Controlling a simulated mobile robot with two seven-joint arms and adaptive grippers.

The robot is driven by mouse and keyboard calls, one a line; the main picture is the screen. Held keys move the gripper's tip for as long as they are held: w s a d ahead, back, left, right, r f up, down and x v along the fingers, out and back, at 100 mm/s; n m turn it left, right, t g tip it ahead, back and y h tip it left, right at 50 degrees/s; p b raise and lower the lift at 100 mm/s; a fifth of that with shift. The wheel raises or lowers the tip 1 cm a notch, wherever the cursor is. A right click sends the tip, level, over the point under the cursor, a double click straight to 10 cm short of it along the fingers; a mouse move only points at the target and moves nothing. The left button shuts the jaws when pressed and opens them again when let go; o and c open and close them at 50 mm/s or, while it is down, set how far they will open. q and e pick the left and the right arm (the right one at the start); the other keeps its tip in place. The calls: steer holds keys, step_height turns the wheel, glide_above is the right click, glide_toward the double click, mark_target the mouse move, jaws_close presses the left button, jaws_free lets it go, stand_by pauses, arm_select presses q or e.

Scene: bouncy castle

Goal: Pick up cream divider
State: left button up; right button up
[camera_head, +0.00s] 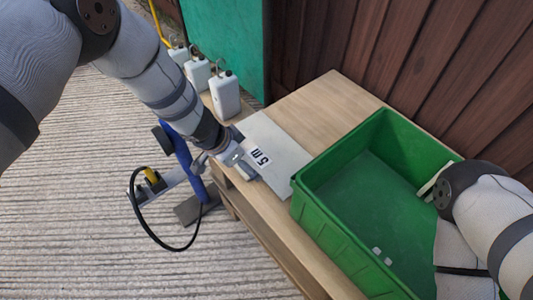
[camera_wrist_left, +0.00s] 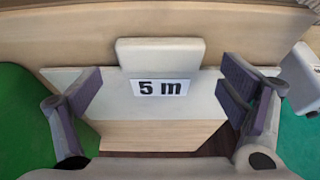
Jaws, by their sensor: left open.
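The cream divider (camera_head: 278,140) is a flat pale plate with a "5 m" label, lying on the wooden bench beside the green crate in the head view. It also shows in the left wrist view (camera_wrist_left: 160,55), with a tab above its wider part. My left gripper (camera_head: 246,168) is at the plate's near left edge. In the left wrist view my left gripper (camera_wrist_left: 165,95) is open, its fingers apart on either side of the label and nothing gripped. Whether a finger touches the plate I cannot tell.
The green crate (camera_head: 318,222) stands right of the divider, with small pale pieces (camera_head: 382,256) on its floor. Several white containers (camera_head: 224,94) stand at the back left. A blue-framed stand with a black cable (camera_head: 150,232) is left of the bench. The bare bench top (camera_head: 325,105) is clear behind.

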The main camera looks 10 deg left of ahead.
arm_select(q)
steer(key=shift+w+d+f, duration=0.1)
steer(key=shift+w+f, duration=0.05)
steer(key=shift+f, duration=0.4)
steer(key=shift+r, duration=0.1)
steer(key=c, duration=1.3)
steer(key=shift+r, duration=0.1)
steer(key=shift+c, duration=0.2)
